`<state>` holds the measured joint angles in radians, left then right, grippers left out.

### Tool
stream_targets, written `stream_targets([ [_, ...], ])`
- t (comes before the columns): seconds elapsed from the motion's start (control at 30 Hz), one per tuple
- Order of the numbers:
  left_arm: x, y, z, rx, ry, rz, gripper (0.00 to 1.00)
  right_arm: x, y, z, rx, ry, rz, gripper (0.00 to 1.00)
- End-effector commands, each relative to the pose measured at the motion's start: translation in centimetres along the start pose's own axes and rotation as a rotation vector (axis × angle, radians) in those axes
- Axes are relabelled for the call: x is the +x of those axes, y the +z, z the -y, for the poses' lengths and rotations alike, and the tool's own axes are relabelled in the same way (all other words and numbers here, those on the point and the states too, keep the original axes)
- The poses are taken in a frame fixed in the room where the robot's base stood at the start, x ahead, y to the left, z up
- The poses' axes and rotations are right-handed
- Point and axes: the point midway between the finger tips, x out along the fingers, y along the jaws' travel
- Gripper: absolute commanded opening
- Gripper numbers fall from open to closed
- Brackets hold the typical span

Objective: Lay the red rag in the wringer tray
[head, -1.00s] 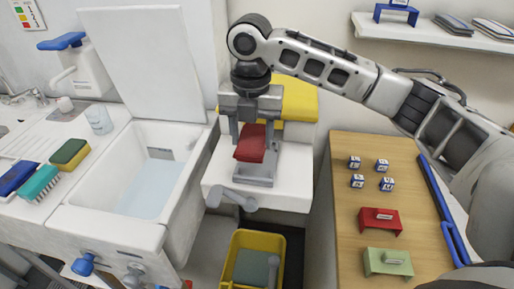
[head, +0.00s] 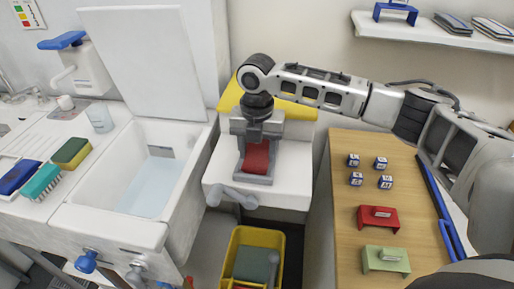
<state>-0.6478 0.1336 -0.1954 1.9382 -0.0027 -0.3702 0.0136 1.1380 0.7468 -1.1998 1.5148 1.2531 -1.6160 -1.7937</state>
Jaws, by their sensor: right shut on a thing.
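The red rag (head: 257,157) is inside the grey wringer tray (head: 254,180), which sits on a white stand between the sink and the wooden table. My right gripper (head: 257,143) points down over the tray and is shut on the rag's upper part. The gripper hides the rag's top and the back of the tray. The rag's lower part lies between the tray's side walls; I cannot tell if it rests fully on the tray's floor. My left gripper is not in the head view.
A grey crank handle (head: 232,197) sticks out in front of the tray. A yellow bin (head: 232,246) stands below. An open sink (head: 110,226) with water is at left. The wooden table (head: 340,215) at right holds several small blocks, a red stand and a green stand.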

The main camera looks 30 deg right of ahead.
Motion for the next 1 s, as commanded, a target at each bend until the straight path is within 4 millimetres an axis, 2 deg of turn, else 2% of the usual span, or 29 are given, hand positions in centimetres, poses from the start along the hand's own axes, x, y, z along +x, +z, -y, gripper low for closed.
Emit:
stream_targets([
  [0.03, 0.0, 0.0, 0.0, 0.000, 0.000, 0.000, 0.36, 0.2, 0.0, 0.0, 0.000, 0.000, -0.001, 0.26],
  [0.07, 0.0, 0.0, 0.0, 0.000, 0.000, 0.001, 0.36, 0.1, 0.0, 0.0, 0.000, 0.000, -0.001, 0.60],
  [0.1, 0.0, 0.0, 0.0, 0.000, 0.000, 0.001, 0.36, 0.1, 0.0, 0.0, 0.000, 0.000, -0.001, 0.71],
  [0.13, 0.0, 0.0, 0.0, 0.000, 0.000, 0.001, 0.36, 0.1, 0.0, 0.0, 0.000, 0.000, -0.001, 0.74],
  [0.4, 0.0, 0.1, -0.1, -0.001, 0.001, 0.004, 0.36, 0.0, 0.0, 0.0, 0.000, 0.000, 0.000, 0.74],
  [0.53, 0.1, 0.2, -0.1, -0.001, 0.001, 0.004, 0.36, -0.9, 0.0, 0.0, 0.000, 0.002, 0.001, 0.74],
  [1.0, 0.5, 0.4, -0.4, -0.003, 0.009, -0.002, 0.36, -10.1, 0.0, -0.1, -0.001, 0.003, 0.001, 0.74],
])
